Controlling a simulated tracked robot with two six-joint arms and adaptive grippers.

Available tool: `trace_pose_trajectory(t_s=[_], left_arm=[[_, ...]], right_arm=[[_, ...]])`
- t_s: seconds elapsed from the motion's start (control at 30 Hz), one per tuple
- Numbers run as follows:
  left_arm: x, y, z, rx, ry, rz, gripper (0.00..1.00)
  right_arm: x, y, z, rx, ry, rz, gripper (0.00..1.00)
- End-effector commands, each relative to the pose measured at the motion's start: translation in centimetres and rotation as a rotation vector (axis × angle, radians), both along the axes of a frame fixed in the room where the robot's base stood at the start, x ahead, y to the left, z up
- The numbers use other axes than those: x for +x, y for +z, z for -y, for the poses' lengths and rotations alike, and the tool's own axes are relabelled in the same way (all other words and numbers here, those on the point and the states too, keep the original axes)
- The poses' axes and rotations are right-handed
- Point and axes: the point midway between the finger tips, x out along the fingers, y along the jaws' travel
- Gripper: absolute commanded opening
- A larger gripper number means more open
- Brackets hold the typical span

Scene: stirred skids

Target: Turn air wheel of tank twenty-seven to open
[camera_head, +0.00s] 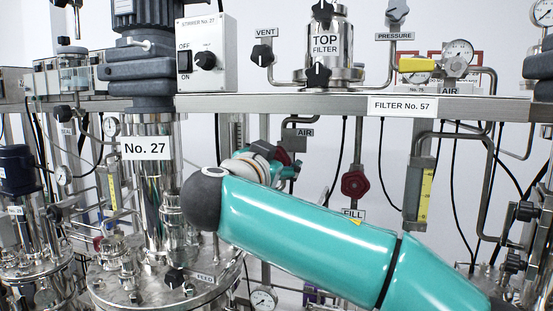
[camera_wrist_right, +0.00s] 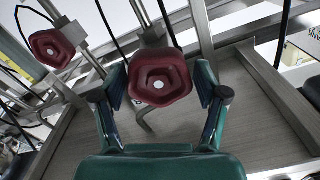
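A dark red hand wheel (camera_head: 283,156) is partly hidden behind my right gripper in the head view, below a label reading AIR (camera_head: 304,132). The tank labelled No. 27 (camera_head: 144,148) is a shiny metal vessel to its left. In the right wrist view the red wheel (camera_wrist_right: 159,78) faces the camera, between the spread fingers of my right gripper (camera_wrist_right: 160,88). The gripper is open, with gaps showing on both sides of the wheel. The right gripper also shows in the head view (camera_head: 272,162), mostly hidden by its arm. My left gripper is not in view.
A second red wheel (camera_head: 355,184), marked FILL, hangs to the right; a red wheel (camera_wrist_right: 52,47) also stands at the upper left of the wrist view. A metal beam (camera_head: 290,103) runs above. Pipes, gauges and black cables crowd the skid.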

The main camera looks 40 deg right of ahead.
Motion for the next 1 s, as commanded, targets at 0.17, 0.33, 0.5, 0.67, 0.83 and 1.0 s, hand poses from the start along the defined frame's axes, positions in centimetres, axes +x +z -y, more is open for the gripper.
trace_pose_trajectory(t_s=[0.17,0.33,0.5,0.67,0.83,1.0], left_arm=[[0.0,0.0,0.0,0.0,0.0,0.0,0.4],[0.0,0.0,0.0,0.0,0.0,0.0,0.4],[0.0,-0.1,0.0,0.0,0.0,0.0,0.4],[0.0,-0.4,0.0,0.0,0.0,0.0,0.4],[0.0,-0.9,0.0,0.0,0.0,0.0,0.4],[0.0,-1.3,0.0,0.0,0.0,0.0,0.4]], right_arm=[[0.0,0.0,0.0,0.0,0.0,0.0,0.36],[0.0,0.0,0.0,-0.002,0.0,-0.001,0.26],[0.0,0.0,0.0,-0.011,0.0,-0.019,0.26],[0.0,0.0,0.0,-0.037,0.0,-0.069,0.26],[0.1,0.0,0.0,-0.086,-0.001,-0.161,0.26],[0.1,0.0,-0.1,-0.153,0.0,-0.289,0.26]])
